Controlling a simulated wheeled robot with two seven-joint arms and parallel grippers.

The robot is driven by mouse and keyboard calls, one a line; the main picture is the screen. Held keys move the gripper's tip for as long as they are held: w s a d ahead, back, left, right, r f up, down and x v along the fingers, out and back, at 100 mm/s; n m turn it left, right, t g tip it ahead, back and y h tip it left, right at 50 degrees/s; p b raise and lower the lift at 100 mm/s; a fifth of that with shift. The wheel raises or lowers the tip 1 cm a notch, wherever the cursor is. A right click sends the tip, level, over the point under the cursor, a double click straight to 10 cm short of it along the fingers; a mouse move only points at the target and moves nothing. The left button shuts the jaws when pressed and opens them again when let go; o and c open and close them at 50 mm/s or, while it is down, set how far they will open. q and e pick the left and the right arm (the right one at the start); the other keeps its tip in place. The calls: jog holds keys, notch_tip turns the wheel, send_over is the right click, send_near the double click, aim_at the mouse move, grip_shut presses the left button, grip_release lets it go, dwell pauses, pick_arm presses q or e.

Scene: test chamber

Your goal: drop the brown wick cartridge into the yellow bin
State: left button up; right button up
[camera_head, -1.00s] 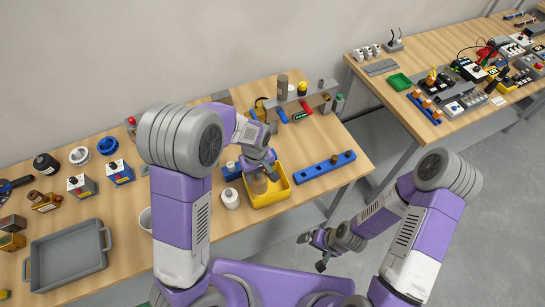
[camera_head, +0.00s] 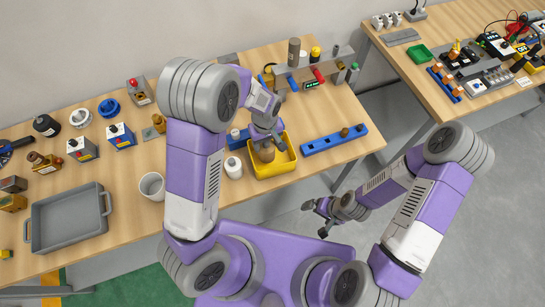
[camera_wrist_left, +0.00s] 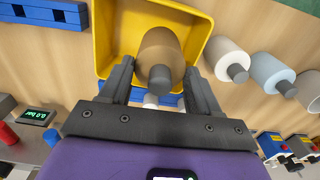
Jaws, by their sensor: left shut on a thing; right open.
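The brown wick cartridge (camera_wrist_left: 161,50) is a tan-brown cylinder with a dark grey tip. My left gripper (camera_wrist_left: 158,80) is shut on it, one finger on each side. In the head view the cartridge (camera_head: 265,152) shows below my left gripper (camera_head: 264,136), within the outline of the yellow bin (camera_head: 284,167). The wrist view shows the yellow bin (camera_wrist_left: 106,30) behind the cartridge; I cannot tell how high above its floor the cartridge is. My right gripper (camera_head: 326,215) is open and empty, off the table's front edge.
A white cylinder (camera_head: 233,168) stands close left of the bin, with a white cup (camera_head: 152,186) further left. A grey tray (camera_head: 68,218) is at the far left. A grey rack (camera_head: 310,77) stands behind.

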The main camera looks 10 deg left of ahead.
pick_arm(q)
jog(key=o, duration=1.1)
jog(key=shift+o, duration=0.2)
jog(key=shift+r, duration=0.1)
notch_tip(320, 180, up, 8)
jog(key=shift+f, duration=0.25)
jog(key=shift+f, duration=0.1)
